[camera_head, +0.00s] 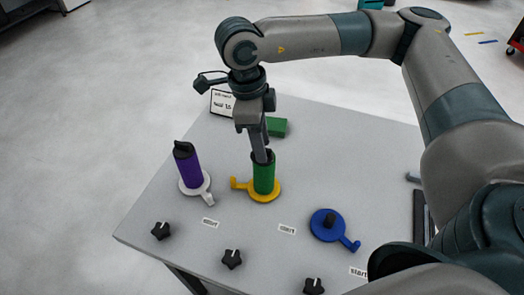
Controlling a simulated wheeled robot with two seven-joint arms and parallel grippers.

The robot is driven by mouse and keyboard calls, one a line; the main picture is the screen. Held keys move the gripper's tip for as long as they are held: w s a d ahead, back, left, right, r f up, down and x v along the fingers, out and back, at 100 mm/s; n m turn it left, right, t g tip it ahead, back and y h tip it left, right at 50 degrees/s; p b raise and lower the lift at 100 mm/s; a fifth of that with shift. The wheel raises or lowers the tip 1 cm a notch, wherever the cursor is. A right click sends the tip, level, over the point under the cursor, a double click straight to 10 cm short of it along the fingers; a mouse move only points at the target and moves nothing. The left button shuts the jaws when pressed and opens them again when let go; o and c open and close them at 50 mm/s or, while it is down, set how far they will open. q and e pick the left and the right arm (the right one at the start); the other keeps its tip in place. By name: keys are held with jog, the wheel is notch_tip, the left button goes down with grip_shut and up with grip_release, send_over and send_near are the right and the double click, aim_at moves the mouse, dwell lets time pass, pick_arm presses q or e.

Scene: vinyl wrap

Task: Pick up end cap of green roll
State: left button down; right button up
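The green roll (264,179) stands upright on a yellow holder (266,197) with a side hook, near the middle of the table. Its dark end cap (257,159) sits at the top of the roll and is partly hidden by my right gripper. My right gripper (261,153) points down from above, its fingertips at the top of the green roll. The fingers overlap in this view, so I cannot see whether they are open or closed on the cap. My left gripper is not in view.
A purple roll (188,170) with a black cap stands on a white holder to the left. A blue holder (327,224) with a black post lies to the right. Several black star knobs (232,259) line the front. A green block (276,127) and a sign (222,103) are behind.

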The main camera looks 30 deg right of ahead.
dwell(0.4)
grip_shut()
